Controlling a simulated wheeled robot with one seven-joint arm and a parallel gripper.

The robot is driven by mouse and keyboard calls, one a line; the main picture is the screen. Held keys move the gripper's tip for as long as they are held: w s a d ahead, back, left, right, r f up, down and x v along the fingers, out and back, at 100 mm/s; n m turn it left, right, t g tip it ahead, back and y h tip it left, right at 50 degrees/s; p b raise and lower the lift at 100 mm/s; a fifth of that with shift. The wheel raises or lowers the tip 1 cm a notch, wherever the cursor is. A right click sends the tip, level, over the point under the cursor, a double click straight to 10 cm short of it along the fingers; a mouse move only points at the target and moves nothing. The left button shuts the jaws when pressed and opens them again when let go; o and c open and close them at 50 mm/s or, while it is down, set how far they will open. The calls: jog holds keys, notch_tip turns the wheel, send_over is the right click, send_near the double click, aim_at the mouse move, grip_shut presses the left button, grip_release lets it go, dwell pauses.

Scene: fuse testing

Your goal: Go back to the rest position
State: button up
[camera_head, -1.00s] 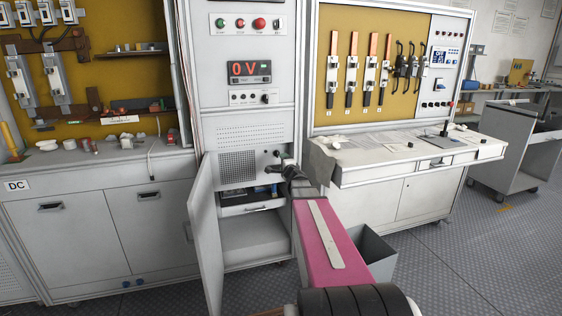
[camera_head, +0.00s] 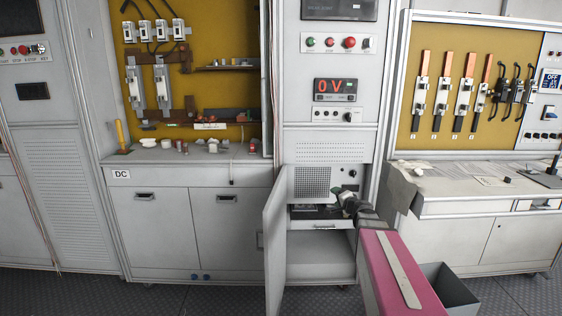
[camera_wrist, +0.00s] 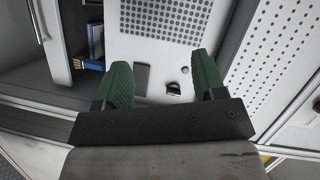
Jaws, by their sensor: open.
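My gripper (camera_wrist: 163,82) is open and empty in the wrist view, its two green fingertips spread apart. Between and beyond them is a white cabinet panel (camera_wrist: 160,50) with a perforated grille, a dark rectangular piece and a small black knob. In the head view my gripper (camera_head: 343,201) is small, in front of the open compartment of the middle cabinet (camera_head: 327,140). Whether the fingers touch the cabinet cannot be told.
The cabinet door (camera_head: 275,250) stands open left of my arm. A drawer (camera_head: 318,226) shows inside the compartment. A grey bin (camera_head: 450,290) is on the floor right of my arm. The DC bench (camera_head: 180,178) is at left, and a fuse panel bench (camera_head: 490,190) at right.

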jog(key=s+a+f+n+g+y, duration=0.1)
jog(key=s+a+f+n+g, duration=0.65)
jog(key=s+a+f, duration=0.35)
jog(key=s+d+f+n+g+h, duration=0.1)
jog(key=s+d+f+g+h, duration=0.1)
jog(key=s, duration=0.6)
jog(key=s+d+f+n+g+h, duration=0.2)
jog(key=s+f+g+h, duration=0.2)
jog(key=s+g, duration=0.2)
jog(key=shift+s+f+h, duration=0.2)
jog(key=shift+s+h, duration=0.1)
jog(key=shift+s, duration=0.8)
jog(key=shift+d, duration=0.1)
